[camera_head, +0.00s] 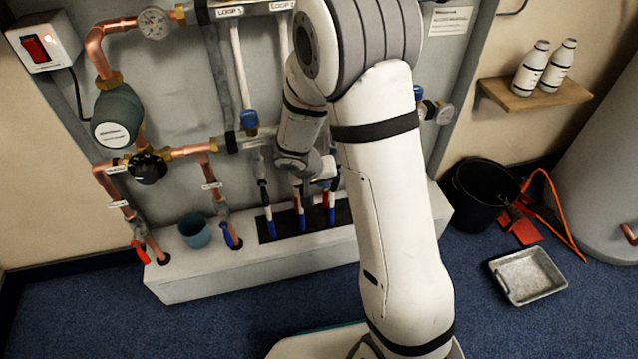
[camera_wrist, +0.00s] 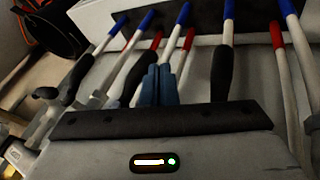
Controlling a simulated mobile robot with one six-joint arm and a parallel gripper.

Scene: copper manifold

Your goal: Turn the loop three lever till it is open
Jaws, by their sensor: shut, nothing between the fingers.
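In the wrist view, my gripper (camera_wrist: 158,70) is shut and empty, its two blue-grey fingers side by side. Black lever handles show on the white pipes: one on the left (camera_wrist: 76,80), one in the middle (camera_wrist: 140,76) close beside my fingers, and one on the right (camera_wrist: 222,74). They lie roughly along their pipes, tilted as seen here. No loop label is readable in this view, so I cannot tell for sure which handle is loop three. In the head view, the loop one label (camera_head: 230,12) and loop two label (camera_head: 282,5) show; my arm hides the area to their right.
White pipes with blue and red ends crowd around my fingers above a white plinth (camera_head: 260,270). A black bucket (camera_head: 484,192) and a grey tray (camera_head: 528,276) stand on the floor at right. A blue-green cup (camera_head: 195,232) sits on the plinth. Copper pipework fills the left.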

